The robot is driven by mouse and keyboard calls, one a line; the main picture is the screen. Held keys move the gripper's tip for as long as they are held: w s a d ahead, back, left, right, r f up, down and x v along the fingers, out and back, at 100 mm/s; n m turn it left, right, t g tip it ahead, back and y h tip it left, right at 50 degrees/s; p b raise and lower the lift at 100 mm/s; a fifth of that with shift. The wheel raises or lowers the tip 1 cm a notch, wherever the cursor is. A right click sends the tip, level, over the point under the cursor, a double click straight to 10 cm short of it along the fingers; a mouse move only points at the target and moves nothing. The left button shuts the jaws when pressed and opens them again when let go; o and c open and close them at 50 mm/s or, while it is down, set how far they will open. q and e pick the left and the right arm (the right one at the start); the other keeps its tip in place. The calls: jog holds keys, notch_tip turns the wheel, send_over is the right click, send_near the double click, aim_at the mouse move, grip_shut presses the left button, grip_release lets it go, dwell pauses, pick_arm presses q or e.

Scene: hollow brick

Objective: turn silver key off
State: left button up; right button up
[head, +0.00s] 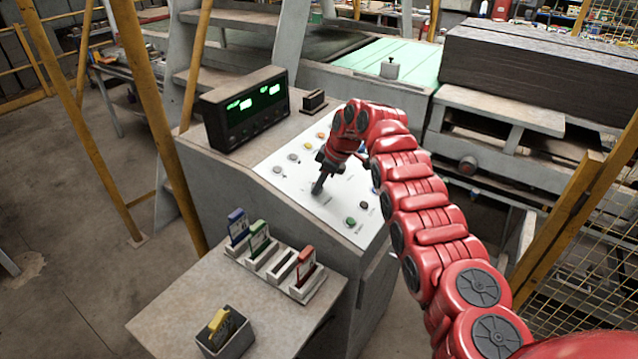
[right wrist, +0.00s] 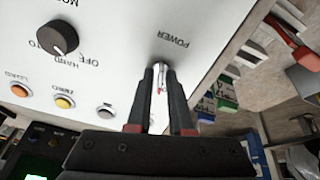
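The silver key (right wrist: 160,80) sits in the white panel under the word POWER in the right wrist view. My right gripper (right wrist: 162,78) points at the panel with its two dark fingers on either side of the key. The gap between the fingertips is narrow and looks filled by the key, so the fingers look shut on it. In the head view my right gripper (head: 318,188) reaches down to the panel (head: 290,180), and its dark fingers hide the key there. My left gripper is in neither view.
A black knob (right wrist: 58,38) marked OFF, HAND and AUTO and several buttons share the panel. A display box (head: 246,108) with green digits stands behind it. Coloured cards in holders (head: 262,245) and a yellow tag in a box (head: 222,330) rest on the lower shelf.

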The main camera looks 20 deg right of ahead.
grip_shut()
jog(key=shift+w+a+f+n+b, duration=0.1)
jog(key=shift+f+n+b, duration=0.2)
jog(key=shift+n+b, duration=0.6)
jog(key=shift+r+b, duration=0.25)
jog(key=shift+b, duration=0.05)
jog(key=shift+r+n+p, duration=0.15)
jog(key=shift+n+p, duration=0.15)
jog(key=shift+n, duration=0.4)
